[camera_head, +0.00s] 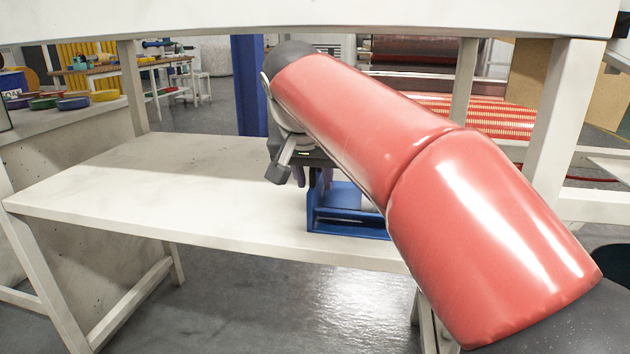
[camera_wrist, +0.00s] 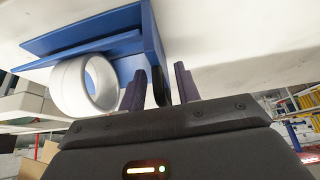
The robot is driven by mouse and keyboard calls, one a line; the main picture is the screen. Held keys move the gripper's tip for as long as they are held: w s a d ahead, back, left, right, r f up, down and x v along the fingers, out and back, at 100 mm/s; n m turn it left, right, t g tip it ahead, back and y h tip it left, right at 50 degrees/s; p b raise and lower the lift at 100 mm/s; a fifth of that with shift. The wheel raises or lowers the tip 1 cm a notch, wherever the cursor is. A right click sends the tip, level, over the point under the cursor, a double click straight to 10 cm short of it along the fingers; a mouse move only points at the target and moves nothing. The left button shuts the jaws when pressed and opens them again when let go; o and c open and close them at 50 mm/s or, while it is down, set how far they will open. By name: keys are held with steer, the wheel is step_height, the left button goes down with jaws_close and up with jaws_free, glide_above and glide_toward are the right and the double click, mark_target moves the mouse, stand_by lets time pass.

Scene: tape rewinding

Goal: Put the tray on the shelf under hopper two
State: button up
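A blue tray (camera_head: 345,226) stands on the white shelf (camera_head: 150,200), near its front edge and partly hidden behind my red arm. It also shows in the wrist view (camera_wrist: 95,40), at the top, with a white tape roll (camera_wrist: 72,90) in it. My gripper (camera_head: 312,177) is at the tray's left end. I see no clear contact of both fingers with that wall. No hopper number shows.
A white beam (camera_head: 300,18) crosses above the shelf, and a white post (camera_head: 562,120) stands at the right. The shelf left of the tray is bare. Coloured rings (camera_head: 73,102) lie on a counter at the far left. A blue column (camera_head: 249,85) stands behind.

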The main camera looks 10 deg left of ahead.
steer(key=p+v, duration=0.2)
steer(key=v, duration=0.8)
steer(key=s+d+f+p, duration=0.1)
steer(key=s+d+f, duration=0.15)
steer(key=d, duration=0.45)
steer(key=s+d+f+p, duration=0.1)
steer(key=s+d+f, duration=0.15)
steer(key=d, duration=0.55)
steer(key=s+d+f+p, duration=0.1)
steer(key=s+d+f, duration=0.4)
steer(key=f, duration=0.3)
steer(key=s+d+f, duration=0.5)
steer(key=s+f, duration=0.2)
steer(key=f, duration=0.2)
steer(key=shift+s+d+p, duration=0.25)
steer(key=shift+s+p, duration=0.1)
